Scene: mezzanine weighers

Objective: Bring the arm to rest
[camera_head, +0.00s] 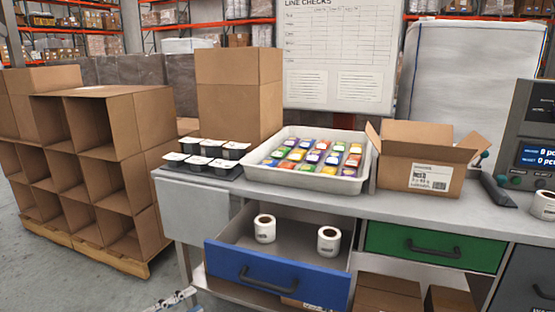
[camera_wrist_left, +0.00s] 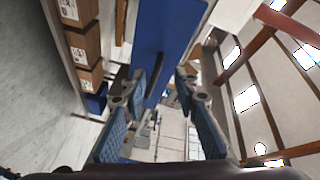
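My left gripper (camera_head: 170,302) shows only in part at the bottom edge of the head view, low in front of the bench and left of the open blue drawer (camera_head: 270,278). In the left wrist view my left gripper (camera_wrist_left: 158,92) has its two fingers spread apart, with nothing held between them. The blue drawer front (camera_wrist_left: 168,35) lies beyond the fingers there, apart from them as far as I can tell. My right gripper is in neither view.
The blue drawer stands pulled out with two label rolls (camera_head: 265,228) inside. The green drawer (camera_head: 432,246) is shut. On the bench are a white tray (camera_head: 300,182) of colourful packs, black-based tubs (camera_head: 203,150), and an open carton (camera_head: 414,168).

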